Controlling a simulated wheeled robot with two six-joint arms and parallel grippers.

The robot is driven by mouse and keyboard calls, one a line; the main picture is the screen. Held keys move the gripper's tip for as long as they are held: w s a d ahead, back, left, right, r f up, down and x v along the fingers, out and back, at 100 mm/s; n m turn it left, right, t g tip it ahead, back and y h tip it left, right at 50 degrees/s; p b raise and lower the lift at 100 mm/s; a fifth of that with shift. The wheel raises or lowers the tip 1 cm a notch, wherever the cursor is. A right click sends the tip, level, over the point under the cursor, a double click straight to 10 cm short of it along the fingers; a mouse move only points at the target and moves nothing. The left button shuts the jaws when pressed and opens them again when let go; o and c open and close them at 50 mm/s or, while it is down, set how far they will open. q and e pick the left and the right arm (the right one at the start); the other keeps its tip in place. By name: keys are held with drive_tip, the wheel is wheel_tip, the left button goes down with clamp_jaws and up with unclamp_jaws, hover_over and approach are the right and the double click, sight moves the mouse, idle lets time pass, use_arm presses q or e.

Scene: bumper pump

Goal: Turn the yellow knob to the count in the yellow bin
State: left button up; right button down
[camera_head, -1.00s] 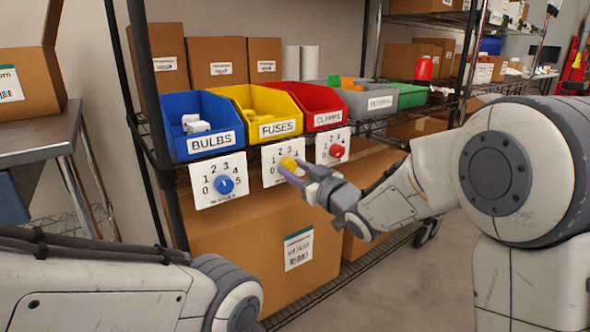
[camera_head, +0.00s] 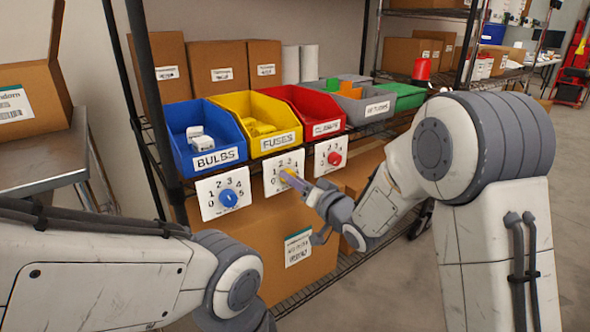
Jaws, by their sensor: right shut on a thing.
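The yellow bin (camera_head: 281,140), labelled FUSES, stands on the wire shelf between a blue and a red bin. The knob's pointer is hidden. Of my left arm only links show at the lower left; its gripper is out of view.
A blue knob (camera_head: 228,198) on the BULBS plate sits just left, and a red knob (camera_head: 334,158) on the CLAMPS plate just right. Grey and green bins stand further right. A large cardboard box (camera_head: 262,245) fills the space below. A shelf post stands left of the bins.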

drive_tip(key=shift+w+d+m+p, duration=0.1)
drive_tip(key=shift+d+m+p, duration=0.05)
drive_tip(key=shift+m+p, duration=3.05)
drive_tip(key=shift+m, duration=0.3)
drive_tip(key=shift+c, duration=2)
unclamp_jaws()
drive_tip(key=v, duration=1)
drive_tip(key=shift+d+p, duration=0.2)
drive_tip(key=shift+p, duration=0.25)
